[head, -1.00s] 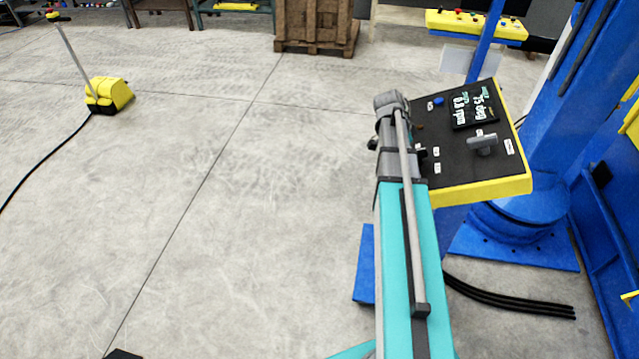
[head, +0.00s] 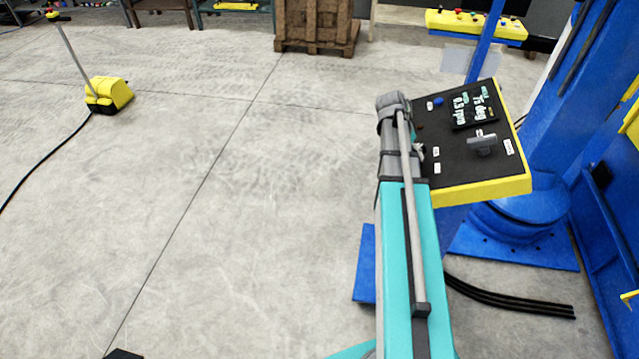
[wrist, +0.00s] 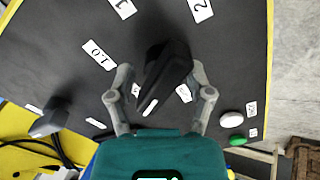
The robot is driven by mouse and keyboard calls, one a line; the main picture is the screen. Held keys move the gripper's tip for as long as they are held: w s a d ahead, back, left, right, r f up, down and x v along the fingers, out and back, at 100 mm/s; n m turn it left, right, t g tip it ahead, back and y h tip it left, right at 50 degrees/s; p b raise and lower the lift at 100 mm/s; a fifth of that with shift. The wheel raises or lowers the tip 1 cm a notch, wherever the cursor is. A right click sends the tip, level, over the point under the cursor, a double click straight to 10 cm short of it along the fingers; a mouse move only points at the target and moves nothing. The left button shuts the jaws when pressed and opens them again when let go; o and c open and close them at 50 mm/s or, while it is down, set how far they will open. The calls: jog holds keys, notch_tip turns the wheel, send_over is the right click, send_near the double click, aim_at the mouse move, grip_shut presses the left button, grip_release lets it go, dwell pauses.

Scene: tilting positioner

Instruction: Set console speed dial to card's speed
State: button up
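The console (head: 470,190) has a black sloped face with a yellow edge. Its display (head: 474,106) appears to read 75 deg and 0.3 rpm. A black bar-shaped dial (wrist: 168,68) with a white pointer mark is in the wrist view; labels LO, 1 and 2 lie around it. My gripper (wrist: 162,70) has its two fingers spread on either side of the dial. A gap shows on the left; the right fingertip is close to the dial, contact unclear. In the head view my arm hides the dial. I cannot identify a readable speed card.
A grey handle (head: 482,143) stands on the console's right side; it also shows in the wrist view (wrist: 50,118). A pale button (wrist: 232,119) is right of my gripper. A blue column (head: 560,120) rises behind the console.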

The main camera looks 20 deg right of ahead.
jog(key=n, duration=0.5)
jog(key=shift+s+d+r, duration=0.15)
jog(key=shift+s, duration=0.05)
jog(key=shift+r+n+p, duration=0.2)
jog(key=shift+n+p, duration=0.1)
jog(key=p+v, duration=1.2)
jog(key=v, duration=0.2)
jog(key=s+a+f+n+t+y+b, duration=0.1)
jog(key=a+f+b, duration=0.3)
jog(key=a, duration=0.8)
jog(key=s+a+f+n+t+y+b, duration=0.1)
jog(key=s+a+f+n+b, duration=0.3)
jog(key=a+f, duration=0.4)
jog(key=shift+s+a+t+y+b, duration=0.3)
jog(key=shift+a+y+b, duration=0.55)
jog(key=shift+a, duration=1.7)
jog(key=shift+f, duration=0.1)
